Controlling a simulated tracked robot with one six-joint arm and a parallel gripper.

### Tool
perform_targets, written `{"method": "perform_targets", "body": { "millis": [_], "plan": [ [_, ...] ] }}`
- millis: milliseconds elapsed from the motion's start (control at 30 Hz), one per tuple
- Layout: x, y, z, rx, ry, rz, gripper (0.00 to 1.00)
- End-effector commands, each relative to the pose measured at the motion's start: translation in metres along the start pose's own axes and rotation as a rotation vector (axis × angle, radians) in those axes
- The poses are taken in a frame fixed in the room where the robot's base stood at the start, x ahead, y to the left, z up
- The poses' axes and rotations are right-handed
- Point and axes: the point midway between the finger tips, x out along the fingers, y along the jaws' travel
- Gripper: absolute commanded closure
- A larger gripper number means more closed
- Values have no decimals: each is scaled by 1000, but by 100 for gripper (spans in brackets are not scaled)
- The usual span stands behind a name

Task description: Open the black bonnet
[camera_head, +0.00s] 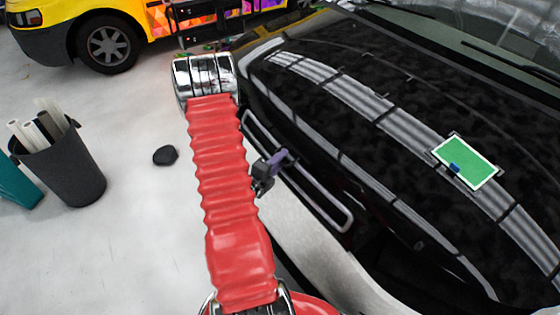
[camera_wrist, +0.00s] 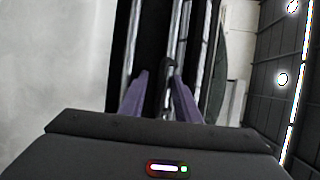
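The black bonnet (camera_head: 340,125) fills the right of the head view and looks down, with pale striped reflections across it. The car's front, with a pale-outlined grille opening (camera_head: 318,205), faces my arm. My gripper (camera_head: 277,162) is beside this front, below the bonnet's front edge, partly hidden by my red arm. In the wrist view my gripper (camera_wrist: 161,76) has two purple fingers standing apart, pointing at dark and shiny upright strips of the car's front (camera_wrist: 205,50). A small dark piece (camera_wrist: 168,68) shows between the fingertips; I cannot tell whether they touch it.
A green card (camera_head: 465,162) with a white border lies on the bonnet. A dark bin (camera_head: 70,170) holding rolls stands at left, near a black lump (camera_head: 165,155) on the pale floor. A yellow vehicle (camera_head: 95,30) is behind.

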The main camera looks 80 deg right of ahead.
Motion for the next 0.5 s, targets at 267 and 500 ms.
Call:
{"method": "perform_targets", "body": {
  "millis": [267, 500],
  "plan": [
    [0, 0, 0, 0, 0, 0, 72],
    [0, 0, 0, 0, -1, 0, 89]
  ]
}}
